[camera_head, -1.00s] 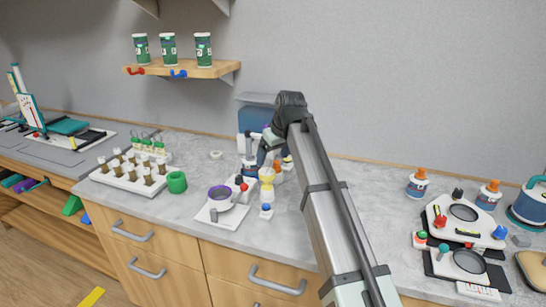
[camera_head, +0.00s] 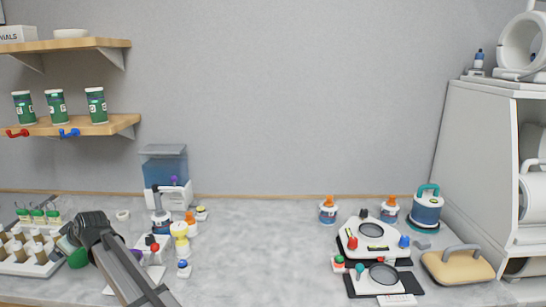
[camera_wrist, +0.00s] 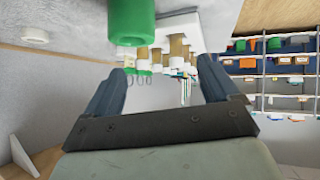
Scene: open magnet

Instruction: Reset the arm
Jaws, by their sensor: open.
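My arm (camera_head: 125,268) reaches in from the bottom left of the head view. Its dark end is at the left part of the counter, in front of the vial rack (camera_head: 30,262) and beside a green cup (camera_head: 78,258). In the wrist view my gripper (camera_wrist: 160,80) has its two dark fingers wide apart with nothing held between them. The green cup (camera_wrist: 132,22) shows just beyond the fingers, at the top. The fingertips are hidden behind the arm in the head view.
A water-tank machine (camera_head: 165,170), a dark-topped bottle and small coloured containers stand right of my arm. Stirrer-like devices (camera_head: 375,240), orange-capped jars and a teal-handled vessel (camera_head: 427,208) stand on the right. The middle of the counter (camera_head: 260,250) is clear. A shelf (camera_head: 90,127) holds green canisters.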

